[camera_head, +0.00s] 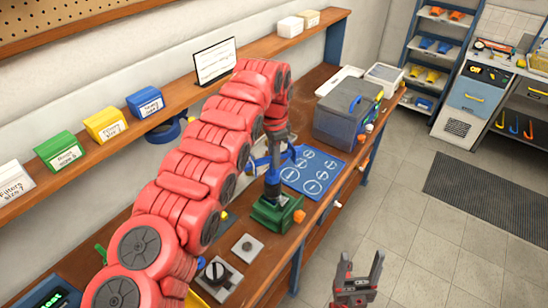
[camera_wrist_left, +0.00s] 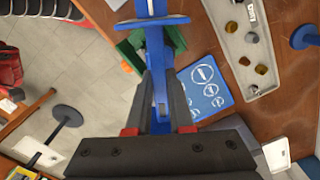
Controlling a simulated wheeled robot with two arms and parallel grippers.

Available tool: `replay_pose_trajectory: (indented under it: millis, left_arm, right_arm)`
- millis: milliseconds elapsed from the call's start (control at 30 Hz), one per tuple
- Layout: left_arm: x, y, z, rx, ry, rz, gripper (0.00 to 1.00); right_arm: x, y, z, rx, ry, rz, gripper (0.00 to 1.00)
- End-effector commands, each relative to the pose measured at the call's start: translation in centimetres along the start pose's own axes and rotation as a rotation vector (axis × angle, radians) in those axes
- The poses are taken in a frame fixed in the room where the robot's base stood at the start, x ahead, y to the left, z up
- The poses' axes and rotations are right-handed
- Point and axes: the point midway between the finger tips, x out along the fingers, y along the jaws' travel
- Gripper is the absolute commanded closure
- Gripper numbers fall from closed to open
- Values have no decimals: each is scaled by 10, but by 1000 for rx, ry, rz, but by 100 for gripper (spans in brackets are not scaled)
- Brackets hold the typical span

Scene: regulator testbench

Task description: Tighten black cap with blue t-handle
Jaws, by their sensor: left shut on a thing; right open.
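My left gripper (camera_head: 278,143) is shut on the blue T-handle (camera_head: 289,155), above the green vise (camera_head: 268,217). In the left wrist view, the blue T-handle (camera_wrist_left: 157,60) lies between the fingers of the same gripper (camera_wrist_left: 159,130), and the green vise (camera_wrist_left: 131,50) shows behind it. A dark and blue upright part stands in the vise under the handle. I cannot make out the black cap there or whether the handle touches it. My right gripper (camera_head: 361,264) is open and empty, over the floor right of the bench.
A blue mat with white circles (camera_head: 312,172) lies behind the vise. A grey bin (camera_head: 345,122) stands farther back. A metal plate with a black knob (camera_head: 217,272) lies nearer. Labelled boxes (camera_head: 105,124) line the wall shelf. My left arm hides much of the bench.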

Motion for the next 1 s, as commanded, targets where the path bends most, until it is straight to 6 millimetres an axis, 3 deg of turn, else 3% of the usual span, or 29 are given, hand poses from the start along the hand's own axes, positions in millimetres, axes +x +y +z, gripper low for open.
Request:
replay_pose_trajectory:
  millis: [1000]
  left_arm:
    - [6,0,0,-1,0,0,100]
  right_arm:
    - [-7,0,1,0,0,0,35]
